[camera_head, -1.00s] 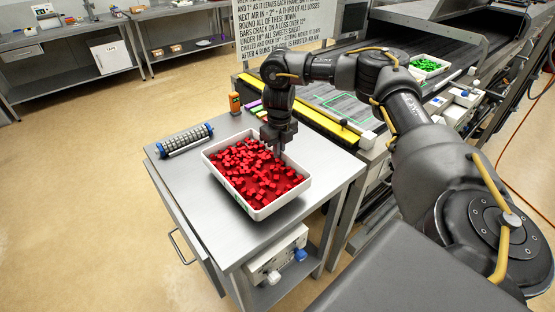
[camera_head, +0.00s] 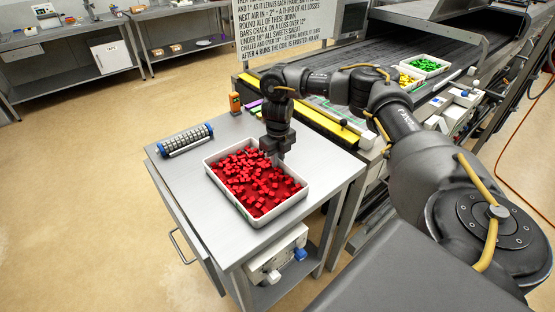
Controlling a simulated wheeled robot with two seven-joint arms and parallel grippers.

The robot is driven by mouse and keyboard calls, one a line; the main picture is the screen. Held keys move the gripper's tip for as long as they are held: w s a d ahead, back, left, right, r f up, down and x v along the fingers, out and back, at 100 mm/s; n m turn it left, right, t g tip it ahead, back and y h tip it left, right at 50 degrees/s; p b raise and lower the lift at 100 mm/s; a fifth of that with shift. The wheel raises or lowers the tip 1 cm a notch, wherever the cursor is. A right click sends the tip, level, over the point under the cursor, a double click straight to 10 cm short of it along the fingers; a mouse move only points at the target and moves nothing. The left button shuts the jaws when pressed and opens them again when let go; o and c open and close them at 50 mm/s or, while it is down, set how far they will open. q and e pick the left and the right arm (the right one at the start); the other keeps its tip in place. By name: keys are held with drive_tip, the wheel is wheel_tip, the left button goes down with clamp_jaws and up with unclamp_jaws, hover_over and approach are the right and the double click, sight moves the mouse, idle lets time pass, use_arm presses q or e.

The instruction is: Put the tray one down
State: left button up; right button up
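The white tray (camera_head: 289,208) full of small red cubes is level over the steel table (camera_head: 205,240) and looks to rest on its top. My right gripper (camera_head: 276,160) points down at the tray's far right side, with its fingertips at the rim. It appears shut on that rim, though the fingertips are small and partly lost against the tray and cubes. My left gripper is not in view.
A roller tool (camera_head: 185,140) lies at the table's back left, and an orange device (camera_head: 235,103) stands at the back edge. Behind is a conveyor with a green-filled tray (camera_head: 428,65) and a yellow-filled tray (camera_head: 404,80). The table's front left is clear.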

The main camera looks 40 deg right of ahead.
drive_tip(key=shift+o, duration=1.1)
drive_tip(key=shift+r, duration=0.2)
wheel_tip(320, 180, up, 12)
